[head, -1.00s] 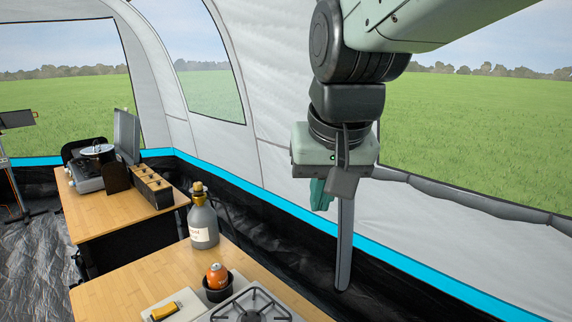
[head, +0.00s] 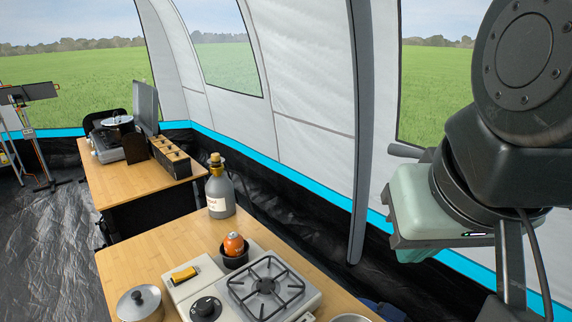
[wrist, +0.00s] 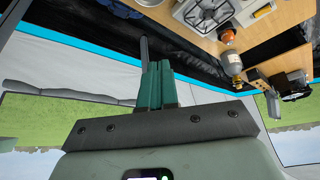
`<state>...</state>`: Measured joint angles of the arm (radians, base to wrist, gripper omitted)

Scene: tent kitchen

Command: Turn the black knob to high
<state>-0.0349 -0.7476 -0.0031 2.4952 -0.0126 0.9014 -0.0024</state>
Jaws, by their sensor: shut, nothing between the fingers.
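The black knob (head: 206,308) is on the front left of the light-coloured camp stove (head: 240,285), near the lower edge of the head view. Its pointer setting is too small to read. My gripper is at the right of the head view, raised well above and to the right of the stove, touching nothing there; its fingers are largely hidden in that view. In the wrist view the green fingers of my gripper (wrist: 156,72) are together and empty. The stove also shows at the top of the wrist view (wrist: 196,22), upside down.
An orange gas canister (head: 234,243) sits in a black holder at the stove's back. A grey bottle (head: 220,192) stands behind it. A lidded pot (head: 140,303) is left of the stove. A tent pole (head: 359,150) rises behind the table.

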